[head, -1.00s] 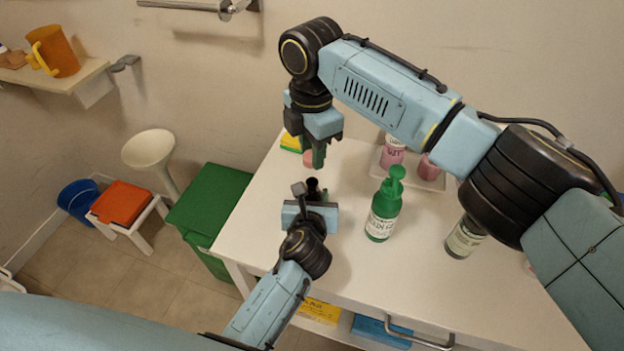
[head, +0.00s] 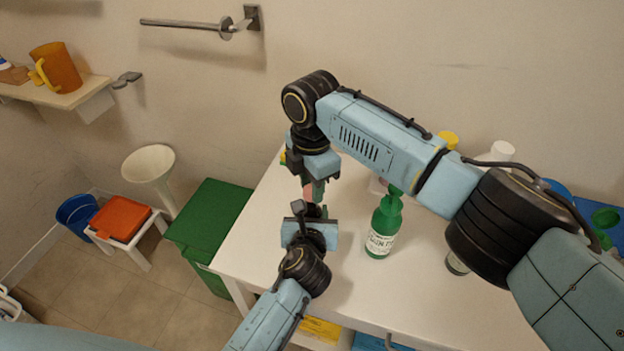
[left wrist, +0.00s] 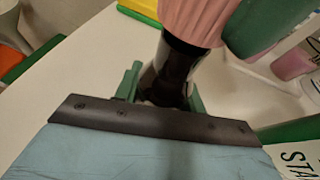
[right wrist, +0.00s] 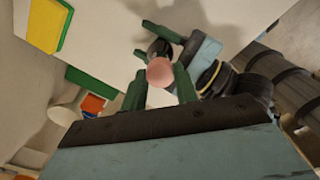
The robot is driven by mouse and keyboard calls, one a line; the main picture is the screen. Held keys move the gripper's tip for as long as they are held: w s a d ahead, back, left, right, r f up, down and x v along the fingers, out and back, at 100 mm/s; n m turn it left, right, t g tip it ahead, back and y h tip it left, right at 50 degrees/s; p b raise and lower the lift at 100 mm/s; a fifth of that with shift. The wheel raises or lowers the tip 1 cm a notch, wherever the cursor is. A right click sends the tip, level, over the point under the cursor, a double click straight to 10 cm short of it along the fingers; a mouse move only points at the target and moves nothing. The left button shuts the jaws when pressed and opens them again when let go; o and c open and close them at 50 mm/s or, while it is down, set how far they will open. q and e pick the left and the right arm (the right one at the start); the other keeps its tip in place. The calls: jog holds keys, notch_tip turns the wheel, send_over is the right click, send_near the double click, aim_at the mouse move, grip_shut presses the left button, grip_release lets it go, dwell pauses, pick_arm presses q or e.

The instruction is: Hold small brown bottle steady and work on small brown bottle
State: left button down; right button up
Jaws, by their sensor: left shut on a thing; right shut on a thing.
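The bottle is mostly hidden in the head view.
A green pump bottle (head: 384,226) stands on the white table (head: 440,300) right of the grippers. A yellow and green block (right wrist: 48,25) lies behind them. My right arm covers other bottles at the back. A green bin (head: 208,225) stands left of the table.

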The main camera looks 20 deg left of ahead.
jog(key=shift+f, duration=0.45)
jog(key=shift+f, duration=0.55)
dwell(0.3)
jog(key=m, duration=1.2)
jog(key=shift+m, duration=0.4)
jog(key=o, duration=0.9)
jog(key=shift+s, duration=0.1)
